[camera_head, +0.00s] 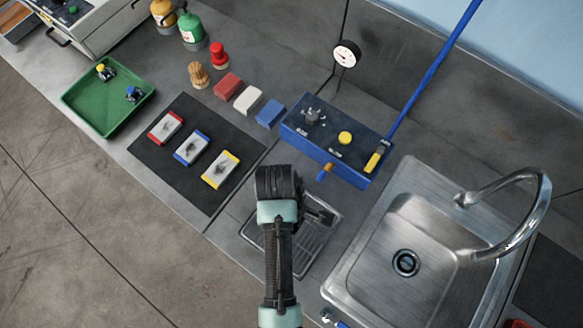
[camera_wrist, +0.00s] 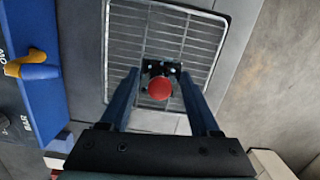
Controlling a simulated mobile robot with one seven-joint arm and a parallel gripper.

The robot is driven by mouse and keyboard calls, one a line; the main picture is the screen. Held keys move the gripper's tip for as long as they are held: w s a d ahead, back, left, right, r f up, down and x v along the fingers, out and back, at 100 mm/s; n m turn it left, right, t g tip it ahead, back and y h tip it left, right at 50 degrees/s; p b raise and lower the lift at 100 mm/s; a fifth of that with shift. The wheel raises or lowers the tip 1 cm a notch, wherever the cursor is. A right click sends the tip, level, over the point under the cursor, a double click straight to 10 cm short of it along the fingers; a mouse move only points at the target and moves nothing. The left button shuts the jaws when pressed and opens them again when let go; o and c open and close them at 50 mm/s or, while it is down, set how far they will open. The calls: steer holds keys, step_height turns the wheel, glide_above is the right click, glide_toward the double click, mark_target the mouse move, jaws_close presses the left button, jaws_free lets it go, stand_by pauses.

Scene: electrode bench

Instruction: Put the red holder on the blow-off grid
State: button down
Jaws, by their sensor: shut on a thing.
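The red holder (camera_wrist: 160,88), with a round red top and a dark body, shows between my fingertips in the wrist view. My gripper (camera_wrist: 161,84) is shut on it, over the blow-off grid (camera_wrist: 135,52), a wire rack in a rim. In the head view the grid (camera_head: 318,250) lies between the dark mat and the sink, partly covered by my arm. My gripper (camera_head: 322,214) is above its upper part there, and the red holder is hidden. I cannot tell whether the holder touches the wires.
A blue control box (camera_head: 335,140) with an orange-handled valve stands just behind the grid. The sink (camera_head: 395,245) is to the right. The dark mat (camera_head: 160,165) bears three framed plates. A green tray (camera_head: 88,113) holds a yellow and a blue holder.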

steer(key=shift+f, duration=1.95)
steer(key=shift+w+f, duration=0.1)
steer(key=shift+c, duration=0.5)
jaws_free()
